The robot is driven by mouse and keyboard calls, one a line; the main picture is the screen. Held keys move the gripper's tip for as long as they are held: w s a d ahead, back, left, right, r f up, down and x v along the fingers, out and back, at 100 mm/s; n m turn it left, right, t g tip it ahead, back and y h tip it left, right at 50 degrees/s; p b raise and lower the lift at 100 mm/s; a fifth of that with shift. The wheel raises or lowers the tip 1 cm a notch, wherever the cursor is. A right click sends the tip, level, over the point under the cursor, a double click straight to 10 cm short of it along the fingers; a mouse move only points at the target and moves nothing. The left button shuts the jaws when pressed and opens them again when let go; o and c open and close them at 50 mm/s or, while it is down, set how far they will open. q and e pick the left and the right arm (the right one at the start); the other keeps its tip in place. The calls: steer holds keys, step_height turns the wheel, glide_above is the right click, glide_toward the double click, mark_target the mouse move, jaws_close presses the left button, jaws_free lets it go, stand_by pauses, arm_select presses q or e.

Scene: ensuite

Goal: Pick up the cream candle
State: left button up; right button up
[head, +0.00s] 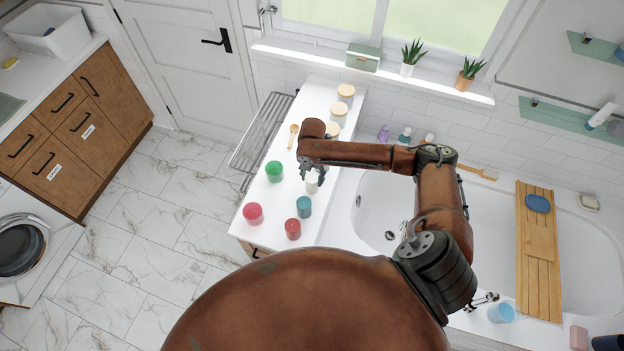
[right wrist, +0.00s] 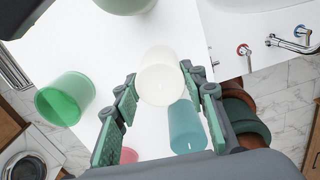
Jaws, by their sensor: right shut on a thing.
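The cream candle (head: 311,184) is a small pale cylinder among coloured ones on the white counter (head: 271,236). My right gripper (head: 312,172) reaches over the counter and is shut on it. In the right wrist view the cream candle (right wrist: 161,84) sits between the two fingers of the right gripper (right wrist: 160,72). I cannot tell whether its base touches the counter. My left gripper is not in view.
A green candle (head: 274,171), teal candle (head: 304,207), pink candle (head: 253,214) and red candle (head: 293,229) stand close around. The teal one is nearest. Lidded jars (head: 338,112) line the back, beside a wooden spoon (head: 293,135). A bathtub (head: 385,205) lies right.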

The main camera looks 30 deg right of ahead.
steer(key=shift+w+r, duration=0.1)
steer(key=shift+r, duration=0.35)
steer(key=s+a+r+b, duration=0.3)
steer(key=s+a+r, duration=0.4)
steer(key=s+r, duration=0.4)
steer(key=shift+s+a+r, duration=0.25)
steer(key=shift+s+r, duration=0.1)
steer(key=shift+s, duration=0.15)
